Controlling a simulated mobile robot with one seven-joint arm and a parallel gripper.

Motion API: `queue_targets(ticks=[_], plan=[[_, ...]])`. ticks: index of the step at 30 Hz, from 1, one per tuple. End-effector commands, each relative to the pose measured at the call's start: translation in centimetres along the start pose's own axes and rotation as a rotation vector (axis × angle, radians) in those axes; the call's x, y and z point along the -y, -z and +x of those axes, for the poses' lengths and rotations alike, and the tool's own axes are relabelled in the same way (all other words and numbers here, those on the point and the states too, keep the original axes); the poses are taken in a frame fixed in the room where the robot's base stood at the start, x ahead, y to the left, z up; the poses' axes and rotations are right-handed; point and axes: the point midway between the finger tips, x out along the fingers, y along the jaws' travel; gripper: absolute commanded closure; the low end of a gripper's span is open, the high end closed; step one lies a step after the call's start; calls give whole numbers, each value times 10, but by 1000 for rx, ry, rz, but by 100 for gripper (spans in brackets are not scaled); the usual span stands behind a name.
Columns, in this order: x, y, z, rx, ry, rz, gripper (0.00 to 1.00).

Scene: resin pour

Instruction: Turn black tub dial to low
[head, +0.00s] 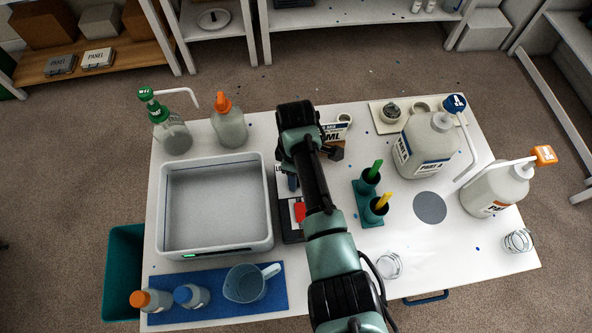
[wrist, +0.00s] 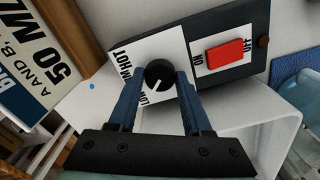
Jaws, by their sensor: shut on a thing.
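The black dial (wrist: 158,74) sits on the white label of a dark control box (wrist: 262,30) in the wrist view. My gripper (wrist: 160,80) is shut on the dial, one blue finger at each side of it. The dial's pale pointer mark points down and slightly left, toward the side lettered LOW. HOT is lettered farther up the label, with a partly hidden word between them. In the head view my gripper (head: 292,183) is over the box beside the white tub (head: 265,215), and my arm hides the dial.
A red on/off switch (wrist: 225,54) is on the same box, right of the dial. A printed carton (wrist: 35,80) stands close at left in the wrist view. A teal holder (head: 366,207) with green and yellow handles stands right of my arm. Bottles stand behind the tub.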

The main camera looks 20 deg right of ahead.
Motion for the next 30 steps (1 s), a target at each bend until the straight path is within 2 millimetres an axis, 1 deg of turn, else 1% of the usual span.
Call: queue_targets(ticks=[3,9,24,25,29,30], plan=[[0,1,-2,-2,-1,-54,100],[-1,1,-1,-3,-2,-107,100],[-1,1,-1,-4,-2,-123,100],[-1,1,-1,-4,-2,-123,47],[-1,1,-1,-3,-2,-123,24],[-1,1,-1,-3,-2,-123,21]])
